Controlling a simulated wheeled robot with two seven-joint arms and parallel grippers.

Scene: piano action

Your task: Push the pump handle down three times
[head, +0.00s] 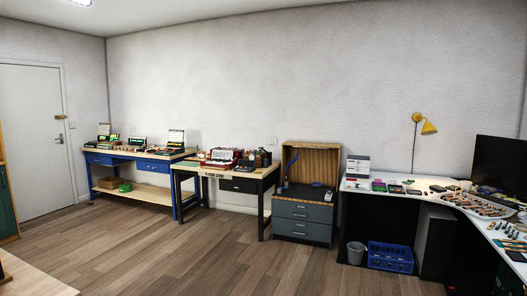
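I cannot pick out a pump or its handle with certainty in the head view. A small blue upright object (291,163) stands on the dark top of a grey drawer cabinet (303,213) with a wooden hood; it is too small to tell what it is. Neither of my grippers shows in the head view.
A blue workbench (128,167) and a dark-legged wooden bench (264,173) with instruments stand along the back wall. A white corner desk (430,190) is at right, with a bin (355,252) and blue crate (390,257) below. The wooden floor (180,255) is clear.

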